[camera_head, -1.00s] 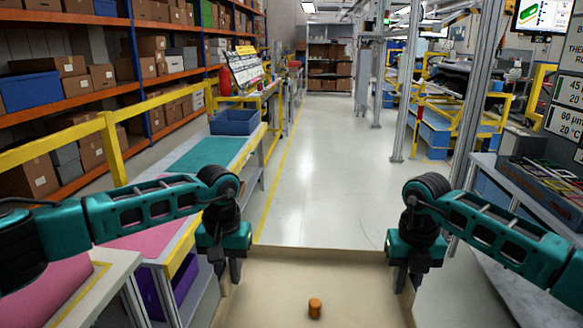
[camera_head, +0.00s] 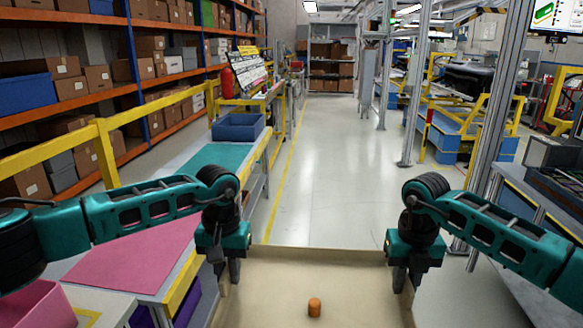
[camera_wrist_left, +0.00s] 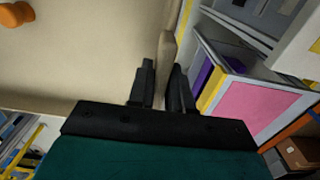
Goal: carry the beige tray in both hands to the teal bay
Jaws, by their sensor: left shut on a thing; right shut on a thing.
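The beige tray (camera_head: 270,295) is held in front of me at the bottom of the head view. My left gripper (camera_head: 229,278) is shut on the tray's left wall. In the left wrist view its fingers (camera_wrist_left: 162,85) sit on either side of that wall. My right gripper (camera_head: 405,284) is shut on the tray's right wall. The teal bay (camera_head: 212,160) is a flat teal patch on the bench ahead to the left, clear of the tray.
A pink bay (camera_head: 135,262) lies on the nearer bench at left, with a pink bin (camera_head: 40,305) beside it. A blue bin (camera_head: 238,127) stands beyond the teal bay. Yellow rails (camera_head: 105,150) run behind. The aisle floor (camera_head: 330,180) ahead is clear.

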